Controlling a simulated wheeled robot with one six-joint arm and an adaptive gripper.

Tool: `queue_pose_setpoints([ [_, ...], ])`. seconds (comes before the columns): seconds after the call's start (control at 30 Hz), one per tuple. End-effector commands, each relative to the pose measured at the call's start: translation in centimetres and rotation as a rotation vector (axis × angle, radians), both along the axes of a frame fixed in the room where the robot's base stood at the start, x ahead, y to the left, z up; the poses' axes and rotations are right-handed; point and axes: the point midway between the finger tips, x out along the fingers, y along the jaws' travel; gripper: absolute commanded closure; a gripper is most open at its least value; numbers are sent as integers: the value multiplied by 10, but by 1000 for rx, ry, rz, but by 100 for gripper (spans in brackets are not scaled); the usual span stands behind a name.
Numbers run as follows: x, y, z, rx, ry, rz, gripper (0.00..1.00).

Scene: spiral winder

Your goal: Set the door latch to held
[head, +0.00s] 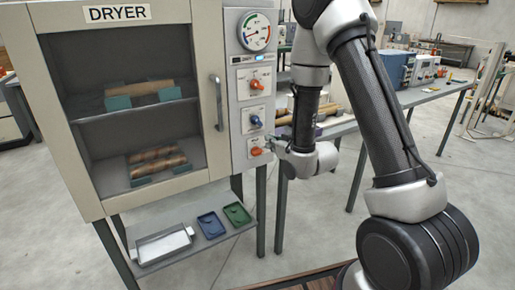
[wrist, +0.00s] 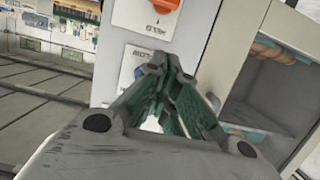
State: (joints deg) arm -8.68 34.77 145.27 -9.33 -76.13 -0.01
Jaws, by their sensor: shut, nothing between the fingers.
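The dryer (head: 130,110) stands at the left, its windowed door (head: 212,160) looking closed. A control panel runs down the dryer's right side. Its lowest plate carries an orange knob (head: 257,152), which I take as the door latch. In the wrist view, seen upside down, the orange knob (wrist: 163,5) is cut off by the top edge, with a "HELD" label beside it. My gripper (head: 271,142) is shut and empty, just right of the orange knob; contact cannot be told. In the wrist view the fingers (wrist: 160,68) cover part of the plate marked "LOW".
Above the latch are a blue knob (head: 255,121), a red-orange knob (head: 256,84) and a gauge (head: 255,31). The door handle (head: 217,103) sticks out left of the panel. A lower shelf (head: 230,233) holds trays. A side table (head: 408,106) stands behind my arm.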

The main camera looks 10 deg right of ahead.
Motion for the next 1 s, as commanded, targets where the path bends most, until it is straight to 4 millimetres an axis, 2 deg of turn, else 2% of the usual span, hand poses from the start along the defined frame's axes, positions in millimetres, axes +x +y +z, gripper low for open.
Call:
queue_pose_setpoints([
  [0.27, 9, 3, -2, 0, 0, 0, 100],
  [0.37, 22, 8, -6, 0, 1, 1, 100],
  [0.73, 94, 31, -25, -1, 1, 0, 100],
  [0.8, 92, 30, -40, -2, 8, 0, 100],
  [1.0, 93, 30, -60, -1, 3, 0, 100],
])
